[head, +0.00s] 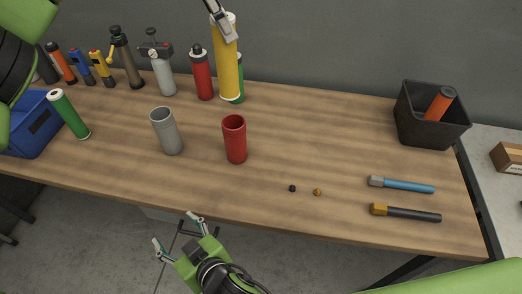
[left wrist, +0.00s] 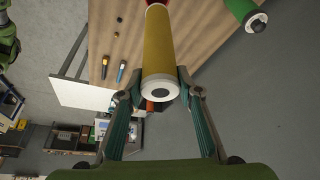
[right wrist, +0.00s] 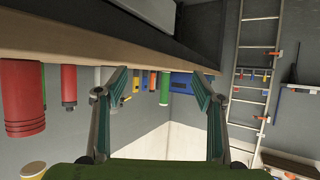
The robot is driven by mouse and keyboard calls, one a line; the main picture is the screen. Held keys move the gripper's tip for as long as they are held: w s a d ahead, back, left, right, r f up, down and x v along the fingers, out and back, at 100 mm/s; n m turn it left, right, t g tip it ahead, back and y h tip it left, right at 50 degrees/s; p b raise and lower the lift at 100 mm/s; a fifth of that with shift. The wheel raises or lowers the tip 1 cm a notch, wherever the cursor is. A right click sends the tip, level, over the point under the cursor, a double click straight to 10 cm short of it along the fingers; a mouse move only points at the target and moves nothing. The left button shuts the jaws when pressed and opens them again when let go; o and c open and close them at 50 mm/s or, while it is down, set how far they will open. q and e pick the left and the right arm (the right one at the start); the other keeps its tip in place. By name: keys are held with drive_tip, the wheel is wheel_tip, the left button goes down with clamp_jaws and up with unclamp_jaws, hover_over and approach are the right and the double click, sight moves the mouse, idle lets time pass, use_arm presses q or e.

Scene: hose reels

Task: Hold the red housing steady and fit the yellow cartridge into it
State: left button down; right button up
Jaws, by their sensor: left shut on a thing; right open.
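The red housing (head: 235,141) stands upright and open at the top on the middle of the table. It also shows upside down at the left of the right wrist view (right wrist: 22,95). My left gripper (head: 223,30) is shut on the yellow cartridge (head: 227,68) near its upper end. The cartridge is roughly upright and apart from the housing, and fills the middle of the left wrist view (left wrist: 161,50). My right gripper (head: 176,232) is open and empty in front of the table's front edge, to the lower left of the housing.
A grey housing (head: 167,131) stands left of the red one. Bottles and tools line the back left, beside a blue bin (head: 38,122). A black bin (head: 430,120) stands at the right. Two small caps (head: 317,192) and two handled tools (head: 405,185) lie front right.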

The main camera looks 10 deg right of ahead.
sight(240, 130)
drive_tip(key=w+d+r+t, duration=0.1)
drive_tip(key=w+d+r, duration=0.1)
drive_tip(key=w+d, duration=0.1)
drive_tip(key=w+d+r+t, duration=0.1)
drive_tip(key=w+d+r, duration=0.1)
drive_tip(key=d, duration=0.3)
drive_tip(key=w+d+r+m+y, duration=0.1)
drive_tip(key=w+d+r, duration=0.1)
drive_tip(key=w+d, duration=0.2)
drive_tip(key=shift+w+d+r+t, duration=0.15)
drive_tip(key=shift+d+r+t, duration=0.15)
drive_tip(key=shift+t, duration=0.1)
drive_tip(key=w+d+r+t, duration=0.3)
drive_tip(key=w+d+r, duration=0.15)
drive_tip(key=d, duration=0.55)
use_arm(q)
drive_tip(key=shift+w, duration=0.1)
use_arm(e)
drive_tip(key=shift+m, duration=0.3)
drive_tip(key=x, duration=1.1)
drive_tip(key=shift+w+a+r, duration=0.15)
drive_tip(key=shift+a+r, duration=0.1)
drive_tip(key=shift+a, duration=0.15)
